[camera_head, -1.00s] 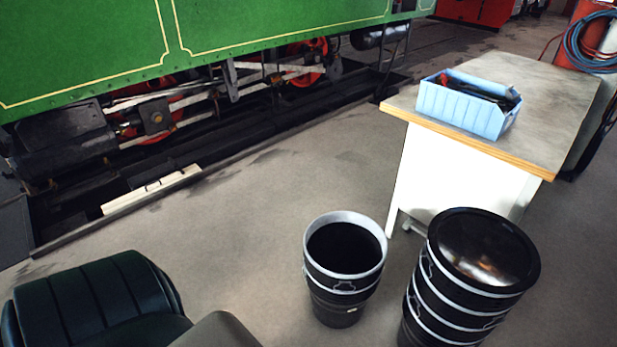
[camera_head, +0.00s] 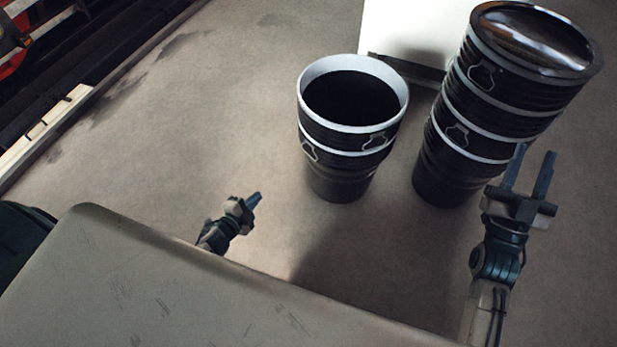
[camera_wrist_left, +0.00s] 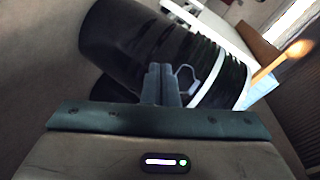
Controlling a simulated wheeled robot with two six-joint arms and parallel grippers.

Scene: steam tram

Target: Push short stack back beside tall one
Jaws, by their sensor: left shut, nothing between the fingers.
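The short stack (camera_head: 340,138) is black bins with silver rims, standing upright and open-topped on the floor. The tall stack (camera_head: 490,110) is several black bins with a glossy dark top, right of the short one with a narrow gap between. My left gripper (camera_head: 257,197) is shut and empty, low and left of the short stack, apart from it. In the left wrist view, its closed fingers (camera_wrist_left: 160,84) point at a black bin stack (camera_wrist_left: 128,40), probably the short one. My right gripper (camera_head: 535,172) is open, its fingers apart, at the lower right of the tall stack; whether they touch is unclear.
A white cabinet (camera_head: 408,35) stands behind the stacks. A pale beige surface (camera_head: 150,275) fills the lower left, and its edge hides part of my left arm. The floor (camera_head: 220,110) left of the short stack is clear.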

